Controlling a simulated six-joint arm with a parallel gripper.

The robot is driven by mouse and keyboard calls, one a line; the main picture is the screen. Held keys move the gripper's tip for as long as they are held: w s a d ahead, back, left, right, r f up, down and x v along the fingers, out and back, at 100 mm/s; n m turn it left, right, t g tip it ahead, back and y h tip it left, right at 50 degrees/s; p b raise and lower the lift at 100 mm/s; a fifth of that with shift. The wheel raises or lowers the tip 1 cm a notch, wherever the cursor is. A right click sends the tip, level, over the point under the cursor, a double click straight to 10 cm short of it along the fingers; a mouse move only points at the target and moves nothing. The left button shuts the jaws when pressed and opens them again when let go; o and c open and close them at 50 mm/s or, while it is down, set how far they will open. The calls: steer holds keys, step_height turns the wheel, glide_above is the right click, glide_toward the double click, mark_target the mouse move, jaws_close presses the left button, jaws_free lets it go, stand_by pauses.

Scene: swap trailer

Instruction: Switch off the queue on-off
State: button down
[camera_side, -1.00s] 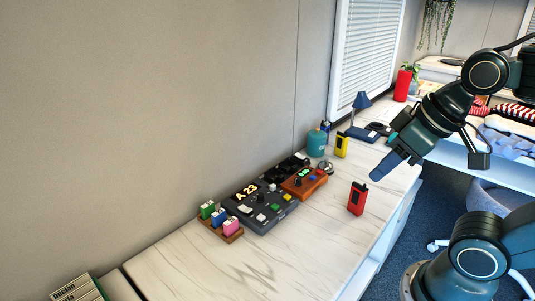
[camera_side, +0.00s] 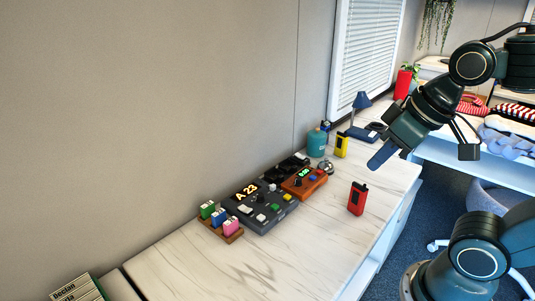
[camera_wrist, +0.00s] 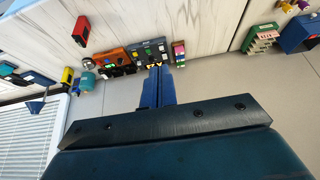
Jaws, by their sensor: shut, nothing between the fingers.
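A dark grey panel (camera_side: 262,222) with a lit "A 23" display and several coloured buttons stands on the marble-look counter; its queue on-off control is too small to make out. The panel also shows in the wrist view (camera_wrist: 150,52), just beyond my fingers. My gripper (camera_side: 378,161) is shut and empty, in the air above the counter, up and to the right of the panel. Its blue fingers (camera_wrist: 157,84) lie together in the wrist view. An orange box (camera_side: 304,183) with a green display and a knob adjoins the panel's right end.
A rack of coloured stamps (camera_side: 221,222) stands left of the panel. A red radio-like device (camera_side: 357,199) stands upright on the counter's right side. Behind are a yellow device (camera_side: 341,146), a teal canister (camera_side: 316,143) and a blue lamp (camera_side: 362,112). The counter's front is clear.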

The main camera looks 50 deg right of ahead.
steer(key=w+g, duration=0.2)
steer(key=w, duration=1.7)
steer(key=w+d+f+g, duration=0.1)
steer(key=w+f, duration=1.5)
steer(key=shift+w+d+f+g, duration=0.3)
steer(key=shift+w+f+g, duration=0.05)
steer(key=shift+w+g, duration=0.05)
steer(key=shift+f, duration=0.1)
glide_above(247, 209)
step_height(247, 209, down, 12)
steer(key=shift+a, duration=0.1)
steer(key=shift+s+f, duration=0.25)
steer(key=shift+f, duration=0.5)
